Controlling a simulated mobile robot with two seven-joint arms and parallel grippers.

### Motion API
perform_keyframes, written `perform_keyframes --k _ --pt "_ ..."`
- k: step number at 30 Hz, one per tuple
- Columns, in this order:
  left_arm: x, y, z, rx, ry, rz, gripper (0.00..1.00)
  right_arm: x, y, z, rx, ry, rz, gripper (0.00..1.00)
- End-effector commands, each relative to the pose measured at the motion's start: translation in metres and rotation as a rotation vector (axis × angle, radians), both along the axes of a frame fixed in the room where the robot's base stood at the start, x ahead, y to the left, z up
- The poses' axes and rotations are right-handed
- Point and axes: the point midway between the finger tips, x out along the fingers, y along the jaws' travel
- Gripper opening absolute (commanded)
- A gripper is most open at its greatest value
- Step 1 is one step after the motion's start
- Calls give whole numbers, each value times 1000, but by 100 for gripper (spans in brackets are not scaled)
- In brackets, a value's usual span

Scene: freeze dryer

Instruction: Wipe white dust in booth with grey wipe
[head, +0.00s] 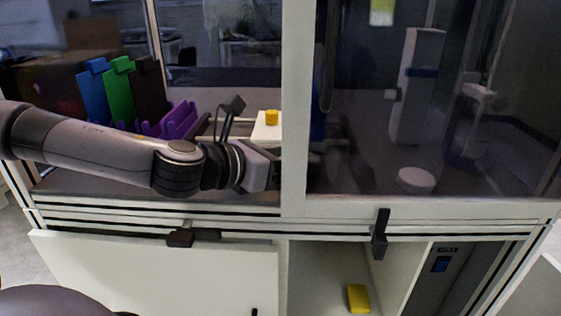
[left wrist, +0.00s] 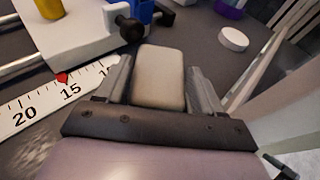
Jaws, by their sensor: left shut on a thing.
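The grey wipe (left wrist: 158,78) is a pale grey, rounded block in the left wrist view. My left gripper (left wrist: 158,88) is shut on it, with one finger along each side. The wipe is above or on the dark booth floor; I cannot tell whether it touches. In the head view my left arm reaches into the booth from the left, and its gripper end is hidden behind the white frame post (head: 297,100). I cannot make out white dust in either view. My right gripper is not in view.
A white device (left wrist: 85,38) with a yellow cylinder (head: 272,117) stands beside the gripper. A ruler strip (left wrist: 45,108) lies left of it. A white disc (left wrist: 234,39) is ahead right. Blue (head: 93,92) and green (head: 120,88) bins and a purple rack (head: 178,120) stand behind the arm.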

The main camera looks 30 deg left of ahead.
Motion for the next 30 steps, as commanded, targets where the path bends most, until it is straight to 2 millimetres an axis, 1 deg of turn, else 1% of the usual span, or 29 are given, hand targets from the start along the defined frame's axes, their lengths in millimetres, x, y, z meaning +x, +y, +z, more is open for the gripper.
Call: perform_keyframes --k 1,2,6,12,15,25,30 --pt "0 -2 17 3 -11 -7 39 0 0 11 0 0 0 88" --pt "0 -2 20 4 -13 -7 34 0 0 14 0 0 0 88" --pt "0 -2 35 3 -15 -8 34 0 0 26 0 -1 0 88" --pt "0 -3 51 3 -12 -10 34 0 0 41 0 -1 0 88" --pt "-1 -3 55 2 -12 -11 34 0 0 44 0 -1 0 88" --pt "-1 -3 53 1 -9 -12 34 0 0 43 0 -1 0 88" --pt "-1 -3 63 2 -9 -13 34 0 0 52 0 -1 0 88"
